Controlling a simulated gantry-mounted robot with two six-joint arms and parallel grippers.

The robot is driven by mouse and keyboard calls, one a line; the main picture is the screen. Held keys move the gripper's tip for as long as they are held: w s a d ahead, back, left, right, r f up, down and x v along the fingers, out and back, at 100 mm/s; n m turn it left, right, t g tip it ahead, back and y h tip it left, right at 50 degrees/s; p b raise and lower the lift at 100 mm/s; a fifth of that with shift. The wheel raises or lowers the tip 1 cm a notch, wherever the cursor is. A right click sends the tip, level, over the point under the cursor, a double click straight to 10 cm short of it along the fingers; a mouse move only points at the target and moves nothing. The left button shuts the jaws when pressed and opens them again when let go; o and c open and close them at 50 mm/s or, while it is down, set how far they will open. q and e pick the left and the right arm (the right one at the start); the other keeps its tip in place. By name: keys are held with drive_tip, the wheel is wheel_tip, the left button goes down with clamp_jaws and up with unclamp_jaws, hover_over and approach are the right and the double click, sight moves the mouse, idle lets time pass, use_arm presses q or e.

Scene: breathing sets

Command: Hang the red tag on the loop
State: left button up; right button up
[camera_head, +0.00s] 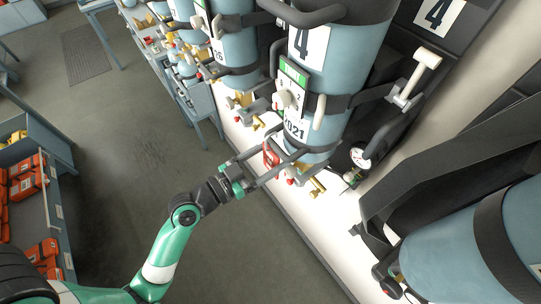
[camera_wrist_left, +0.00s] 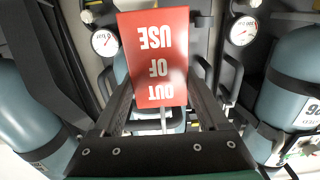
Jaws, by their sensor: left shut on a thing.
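The red tag (camera_head: 270,154) is in my left gripper (camera_head: 278,163), beside the lower end of the blue cylinder marked 4 (camera_head: 345,60). In the left wrist view the red tag (camera_wrist_left: 156,70) fills the space between the fingers, with its white "OUT OF USE" lettering upside down. My left gripper (camera_wrist_left: 163,95) is shut on it. The tag hides part of what is behind it. I cannot clearly pick out the loop in either view. My right gripper is not in view.
A gauge (camera_head: 360,157) and dark hose are right of the cylinder. Blue cylinders (camera_head: 237,50) line the wall, with brass valves below. Another large cylinder (camera_head: 465,250) is at lower right. Shelves with orange cases (camera_head: 25,185) stand at left. The floor (camera_head: 130,130) between is clear.

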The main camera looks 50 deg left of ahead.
use_arm(q)
drive_tip(key=shift+f, duration=0.4)
drive_tip(key=o, duration=1.2)
drive_tip(key=shift+o, duration=0.2)
drive_tip(key=shift+s+f+b, duration=0.1)
drive_tip(key=shift+s+b, duration=0.35)
drive_tip(key=shift+s, duration=0.1)
drive_tip(key=s, duration=1)
drive_tip(key=shift+s+a, duration=0.15)
drive_tip(key=shift+s, duration=0.15)
